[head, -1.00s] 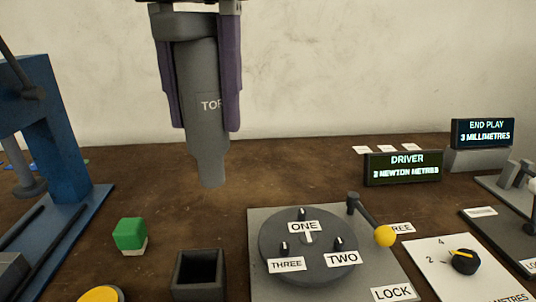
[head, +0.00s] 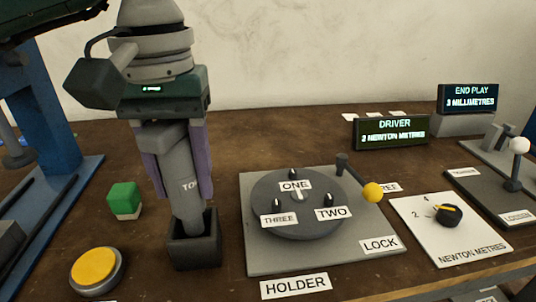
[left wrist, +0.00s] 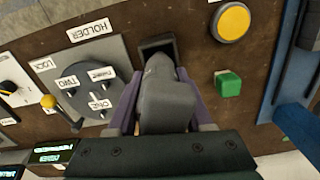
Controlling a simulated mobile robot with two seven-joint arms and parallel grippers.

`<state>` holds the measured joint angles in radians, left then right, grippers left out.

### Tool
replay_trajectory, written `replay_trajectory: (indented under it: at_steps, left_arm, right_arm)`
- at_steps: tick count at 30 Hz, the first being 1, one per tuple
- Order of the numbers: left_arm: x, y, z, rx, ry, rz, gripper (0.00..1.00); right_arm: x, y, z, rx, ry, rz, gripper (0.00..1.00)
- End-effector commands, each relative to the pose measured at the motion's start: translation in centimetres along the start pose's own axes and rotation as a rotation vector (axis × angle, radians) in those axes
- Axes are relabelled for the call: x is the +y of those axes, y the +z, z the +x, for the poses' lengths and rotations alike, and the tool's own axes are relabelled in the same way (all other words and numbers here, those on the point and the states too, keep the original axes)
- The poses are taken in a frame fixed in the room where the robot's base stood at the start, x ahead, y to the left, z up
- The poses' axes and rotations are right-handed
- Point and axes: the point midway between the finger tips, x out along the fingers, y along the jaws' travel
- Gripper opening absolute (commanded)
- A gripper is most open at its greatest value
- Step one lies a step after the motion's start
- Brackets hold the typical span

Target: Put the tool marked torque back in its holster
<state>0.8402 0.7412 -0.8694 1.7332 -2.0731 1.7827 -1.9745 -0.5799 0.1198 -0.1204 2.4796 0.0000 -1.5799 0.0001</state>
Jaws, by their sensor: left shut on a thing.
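The grey tool (head: 177,170), with lettering beginning "TO" on its side, is held by my left gripper (head: 182,188). The purple fingers are shut on both sides of its body. The tool is nearly upright with a slight tilt, and its lower end is at the mouth of the dark square holster (head: 194,253). The tip appears to be inside the opening; how deep I cannot tell. In the left wrist view the tool (left wrist: 165,100) reaches to the holster (left wrist: 157,46), covering part of its mouth. My right gripper is not in view.
A green block (head: 124,198) and a yellow button (head: 97,268) are left of the holster. A round dial holder (head: 297,222) with a yellow-knobbed lever stands close on the right. A blue frame (head: 50,150) rises at the left. Display signs (head: 391,132) stand at the back.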

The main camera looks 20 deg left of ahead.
Motion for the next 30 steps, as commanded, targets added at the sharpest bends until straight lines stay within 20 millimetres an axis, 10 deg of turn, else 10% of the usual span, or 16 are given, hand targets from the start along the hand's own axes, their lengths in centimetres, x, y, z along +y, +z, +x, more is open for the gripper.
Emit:
replay_trajectory:
  at_steps: [9,20,21,30]
  left_arm:
    - [0.0,0.1,4.0,-0.001,0.0,0.001,0.0]
    - [0.0,0.0,4.5,0.002,0.001,0.001,0.0]
    - [0.0,0.1,4.4,0.0,0.0,0.001,0.53]
    - [0.0,0.1,4.4,-0.001,-0.001,0.001,0.81]
  right_arm:
    - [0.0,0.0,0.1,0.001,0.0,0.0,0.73]
    - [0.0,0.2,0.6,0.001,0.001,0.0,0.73]
    - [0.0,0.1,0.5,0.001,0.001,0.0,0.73]
    - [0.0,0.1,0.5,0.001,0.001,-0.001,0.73]
